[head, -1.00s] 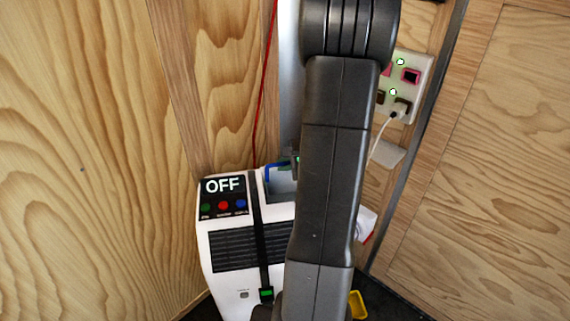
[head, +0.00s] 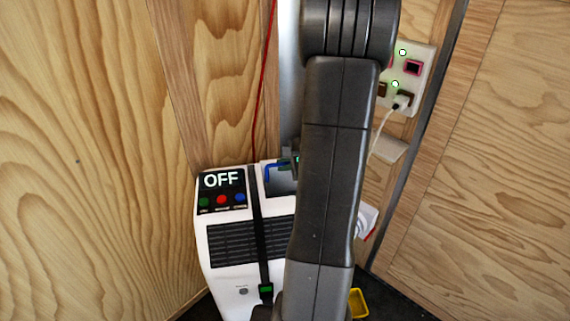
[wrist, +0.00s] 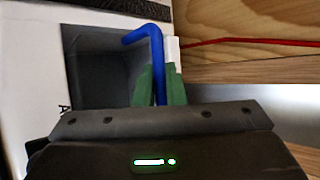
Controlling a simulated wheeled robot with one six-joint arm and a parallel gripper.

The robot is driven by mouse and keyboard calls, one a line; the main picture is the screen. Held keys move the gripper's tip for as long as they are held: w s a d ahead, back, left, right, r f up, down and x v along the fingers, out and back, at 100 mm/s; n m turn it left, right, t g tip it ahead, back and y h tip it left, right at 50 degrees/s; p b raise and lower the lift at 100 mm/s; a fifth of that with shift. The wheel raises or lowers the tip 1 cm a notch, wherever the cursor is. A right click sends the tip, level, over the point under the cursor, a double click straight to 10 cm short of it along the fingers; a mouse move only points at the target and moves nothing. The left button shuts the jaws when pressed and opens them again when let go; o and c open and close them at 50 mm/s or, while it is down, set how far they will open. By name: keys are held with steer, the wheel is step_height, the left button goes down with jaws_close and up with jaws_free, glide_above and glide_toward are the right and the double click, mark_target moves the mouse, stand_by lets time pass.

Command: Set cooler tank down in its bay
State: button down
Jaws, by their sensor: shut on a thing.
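My gripper (wrist: 159,88) has its green fingers closed on a bent blue handle (wrist: 156,50), the visible part of the cooler tank. In the head view a small part of my gripper (head: 288,157) shows at the back of the white cooler (head: 232,275), with the blue handle (head: 268,172) just left of it. The grey, open bay (wrist: 92,68) lies left of and beneath the handle in the wrist view, and its opening also shows in the head view (head: 281,184). The tank's body cannot be made out, so its depth in the bay is unclear.
The cooler's panel (head: 222,190) reads OFF, and a black strap (head: 258,225) runs down its top. A red cord (head: 262,90) hangs against the wooden wall behind. A socket plate (head: 422,85) with a white plug is at right. A yellow object (head: 358,302) lies on the floor.

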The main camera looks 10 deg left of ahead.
steer(key=shift+f+b, duration=1)
steer(key=shift+f, duration=0.15)
steer(key=c, duration=1.4)
jaws_free()
steer(key=p+v, duration=0.2)
steer(key=v, duration=1.2)
steer(key=shift+a, duration=0.1)
steer(key=b+x, duration=0.1)
steer(key=x, duration=1.2)
steer(key=shift+w+a+r, duration=0.2)
steer(key=shift+a, duration=0.05)
steer(key=shift+r, duration=0.1)
